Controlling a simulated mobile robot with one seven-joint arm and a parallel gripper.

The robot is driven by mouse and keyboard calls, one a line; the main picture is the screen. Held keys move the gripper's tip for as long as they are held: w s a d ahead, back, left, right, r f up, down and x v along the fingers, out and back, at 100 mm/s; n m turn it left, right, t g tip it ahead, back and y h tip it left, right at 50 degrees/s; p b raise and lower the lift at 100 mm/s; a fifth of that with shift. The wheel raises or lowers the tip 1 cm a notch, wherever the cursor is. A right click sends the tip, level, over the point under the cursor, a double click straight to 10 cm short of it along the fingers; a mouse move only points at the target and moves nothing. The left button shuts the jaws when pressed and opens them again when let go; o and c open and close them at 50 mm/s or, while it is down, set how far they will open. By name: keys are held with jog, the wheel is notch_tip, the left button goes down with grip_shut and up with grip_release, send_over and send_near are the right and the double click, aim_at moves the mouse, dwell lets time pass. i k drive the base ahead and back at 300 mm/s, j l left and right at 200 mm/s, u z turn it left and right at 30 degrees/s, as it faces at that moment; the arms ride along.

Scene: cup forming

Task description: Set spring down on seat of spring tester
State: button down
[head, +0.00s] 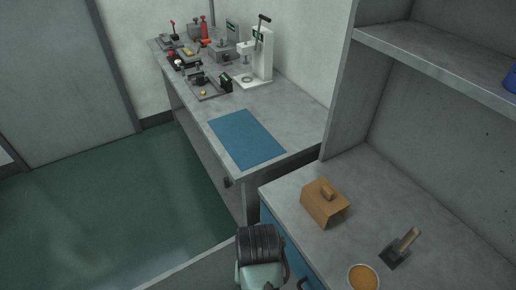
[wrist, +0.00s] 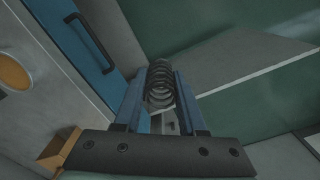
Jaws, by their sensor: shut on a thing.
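A dark coil spring (wrist: 160,74) is between the two fingers of my gripper (wrist: 160,88) in the wrist view. The gripper is shut on it, and the spring sits near the fingertips with its coils showing. The spring tester appears to be the white stand (head: 263,55) with a black lever on the far bench in the head view. A small round seat (head: 247,79) shows on its base and looks empty. My gripper and the spring are well apart from the tester. In the head view only part of my arm shows at the bottom, and the spring is hidden.
A blue mat (head: 246,138) lies bare on the far bench (head: 300,118). Several small tools and fixtures crowd its back left. The near counter (head: 345,215) holds a brown box (head: 323,204), a dark scraper (head: 401,248) and a round orange-filled dish (head: 362,278). Green floor (head: 120,210) is clear at left.

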aim_at(247, 80)
jog(key=i+z, duration=0.15)
jog(key=z, duration=0.25)
jog(key=i+z, duration=0.1)
jog(key=z, duration=0.35)
jog(key=i+z, duration=0.15)
jog(key=z, duration=0.25)
jog(key=i+j+z, duration=0.1)
jog(key=z, duration=0.3)
jog(key=j+z, duration=0.2)
jog(key=z, duration=0.2)
jog(key=i, duration=0.05)
